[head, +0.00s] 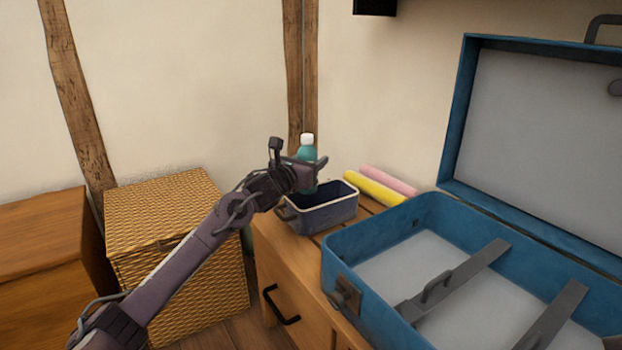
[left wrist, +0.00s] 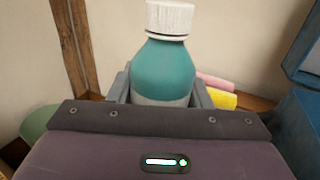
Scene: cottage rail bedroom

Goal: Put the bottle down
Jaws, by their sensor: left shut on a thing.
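A teal bottle (head: 307,152) with a white cap is upright in my left gripper (head: 316,172). The gripper is shut on it, and the fingers show on both sides of the bottle (left wrist: 164,68) in the left wrist view. In the head view the bottle is over or inside a small dark blue bin (head: 325,215) on the wooden dresser. I cannot tell whether its base touches the bin floor. My right gripper is in neither view.
An open blue suitcase (head: 375,237) fills the right of the dresser (head: 262,250). Rolled yellow (head: 372,188) and pink (head: 388,180) items lie behind the bin. A wicker hamper (head: 175,235) stands left of the dresser.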

